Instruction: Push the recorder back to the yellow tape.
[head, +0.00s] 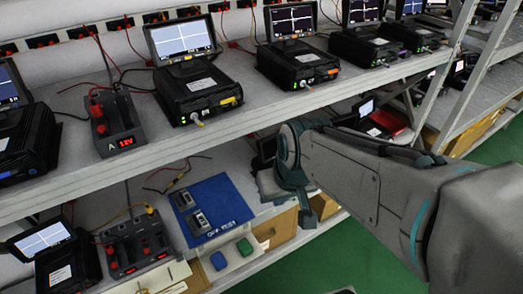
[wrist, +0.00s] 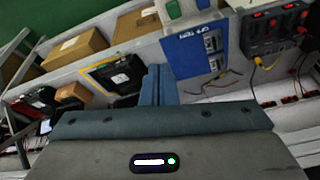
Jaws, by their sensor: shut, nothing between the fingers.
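The recorder (wrist: 118,76) is a black box with a white label, on the lower shelf in the wrist view. Yellow tape (wrist: 97,69) shows along its left and upper edges in that view. In the head view, a recorder-like body (head: 270,186) on the lower shelf is largely hidden behind my arm. My gripper (wrist: 157,72) is shut and empty, its fingers just right of the recorder in the wrist view. I cannot tell whether they touch it. In the head view my gripper (head: 307,216) hangs by the lower shelf's front edge.
A blue mat (head: 213,208) with small grey devices lies left of my gripper. A dark supply unit (head: 137,245) stands further left. Cardboard boxes (wrist: 75,50) sit below the shelf. The upper shelf (head: 235,118) with several recorders overhangs. Green floor (head: 345,255) is open in front.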

